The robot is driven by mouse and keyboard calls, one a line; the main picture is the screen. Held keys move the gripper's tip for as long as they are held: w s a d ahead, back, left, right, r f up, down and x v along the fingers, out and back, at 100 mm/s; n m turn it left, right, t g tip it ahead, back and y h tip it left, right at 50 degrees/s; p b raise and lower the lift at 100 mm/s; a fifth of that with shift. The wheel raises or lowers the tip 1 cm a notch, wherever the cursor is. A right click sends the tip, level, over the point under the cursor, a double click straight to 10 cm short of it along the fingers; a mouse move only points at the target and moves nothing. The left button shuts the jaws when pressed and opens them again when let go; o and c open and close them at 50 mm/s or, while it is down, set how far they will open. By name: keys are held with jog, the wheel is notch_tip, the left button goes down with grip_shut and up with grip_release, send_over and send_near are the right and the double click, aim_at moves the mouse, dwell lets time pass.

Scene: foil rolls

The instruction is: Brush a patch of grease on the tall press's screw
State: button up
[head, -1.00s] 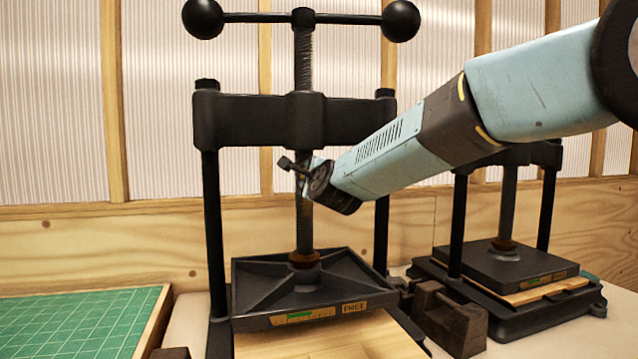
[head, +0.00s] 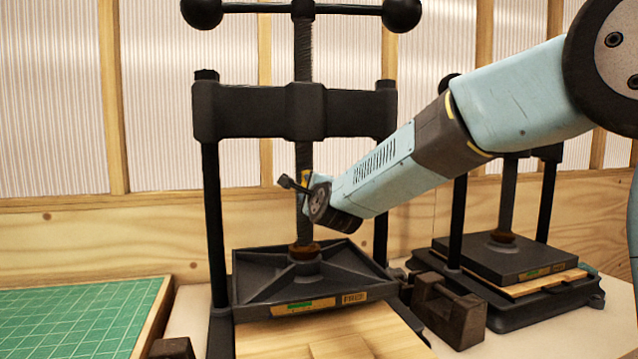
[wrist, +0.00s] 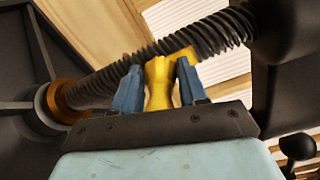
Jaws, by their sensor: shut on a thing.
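The tall press (head: 294,110) stands in the middle of the head view, with its dark threaded screw (head: 303,155) running down to the platen (head: 310,275). The screw (wrist: 165,60) crosses the wrist view slantwise, ending at an orange-brown collar (wrist: 66,100). My gripper (head: 298,184) is beside the screw, below the crossbeam. In the wrist view its blue fingers (wrist: 158,88) are shut on a yellow-handled brush (wrist: 158,80). The brush's far end lies at the screw threads; I cannot tell whether it touches. No grease patch can be made out.
A shorter press (head: 500,255) stands at the right. A dark metal block (head: 450,312) sits between the presses. A green cutting mat (head: 70,320) lies at the left. Wooden boards (head: 320,335) lie under the tall press's platen. A timber-framed wall is behind.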

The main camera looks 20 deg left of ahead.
aim_at(305, 165)
jog(key=shift+f, duration=3.5)
jog(key=shift+r, duration=6.25)
notch_tip(305, 165, down, 13)
jog(key=shift+r, duration=0.2)
jog(key=shift+s+d, duration=0.1)
jog(key=shift+v, duration=2.85)
jog(key=shift+s, duration=0.1)
